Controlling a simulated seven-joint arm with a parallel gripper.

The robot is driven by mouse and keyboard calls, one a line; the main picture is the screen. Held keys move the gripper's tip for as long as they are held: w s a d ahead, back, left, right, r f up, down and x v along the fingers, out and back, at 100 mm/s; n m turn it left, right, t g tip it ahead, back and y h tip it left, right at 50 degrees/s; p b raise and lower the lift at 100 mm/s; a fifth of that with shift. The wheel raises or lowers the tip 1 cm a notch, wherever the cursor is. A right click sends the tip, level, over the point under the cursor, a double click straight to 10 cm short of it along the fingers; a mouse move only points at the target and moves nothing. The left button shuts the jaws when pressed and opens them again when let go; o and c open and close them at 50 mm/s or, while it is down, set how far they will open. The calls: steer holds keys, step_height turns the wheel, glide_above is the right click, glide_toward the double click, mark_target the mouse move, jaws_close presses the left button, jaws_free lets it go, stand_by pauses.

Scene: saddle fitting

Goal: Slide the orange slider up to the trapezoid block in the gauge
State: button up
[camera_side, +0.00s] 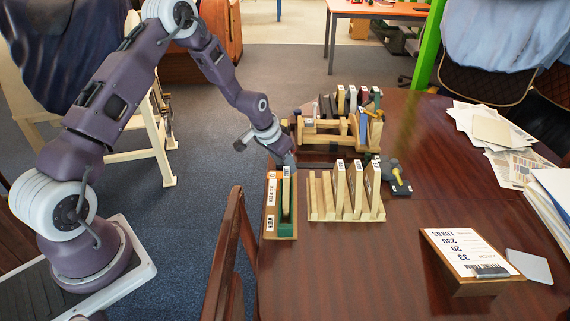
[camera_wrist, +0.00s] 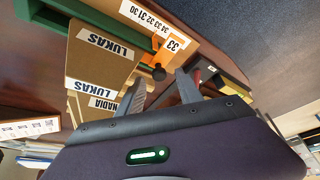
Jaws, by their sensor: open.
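The gauge (camera_side: 287,230) stands at the table's left edge in the side view, with a green base; its green frame (camera_wrist: 75,28) crosses the upper left of the wrist view. A tan block (camera_wrist: 98,55) labelled LUKAS sits against it, apparently the trapezoid block. The orange slider (camera_wrist: 190,53) carries a "33" label and lies near a number strip. In the side view my gripper (camera_side: 289,161) is just above the gauge's far end. The slider-block gap is unclear.
A wooden rack (camera_side: 347,214) with upright tan boards stands right of the gauge. A second rack (camera_side: 335,140) stands behind. A dark tool (camera_side: 398,178) lies farther right. A sign (camera_side: 468,252) stands front right. A chair back (camera_side: 229,250) is close at the left.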

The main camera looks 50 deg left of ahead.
steer(key=v, duration=0.5)
steer(key=shift+s+r, duration=0.15)
steer(key=shift+r, duration=0.25)
steer(key=shift+c, duration=0.4)
steer(key=shift+w+a+n, duration=0.15)
steer(key=shift+w+n, duration=0.2)
steer(key=shift+n, duration=0.05)
steer(key=c, duration=0.3)
steer(key=w+r+n, duration=0.1)
steer(key=n, duration=0.1)
steer(key=w+r+n+y, duration=0.1)
steer(key=w+n, duration=0.1)
steer(key=w+a+r+n+g+y, duration=0.1)
steer(key=shift+w+r+n, duration=0.2)
steer(key=shift+r+n, duration=0.1)
steer(key=shift+n, duration=0.1)
jaws_close()
steer(key=shift+n, duration=0.3)
steer(key=f, duration=0.9)
steer(key=shift+w+a+f, duration=0.15)
steer(key=shift+w+f, duration=0.1)
steer(key=shift+f, duration=0.05)
steer(key=shift+s+d, duration=0.3)
steer(key=shift+s, duration=0.1)
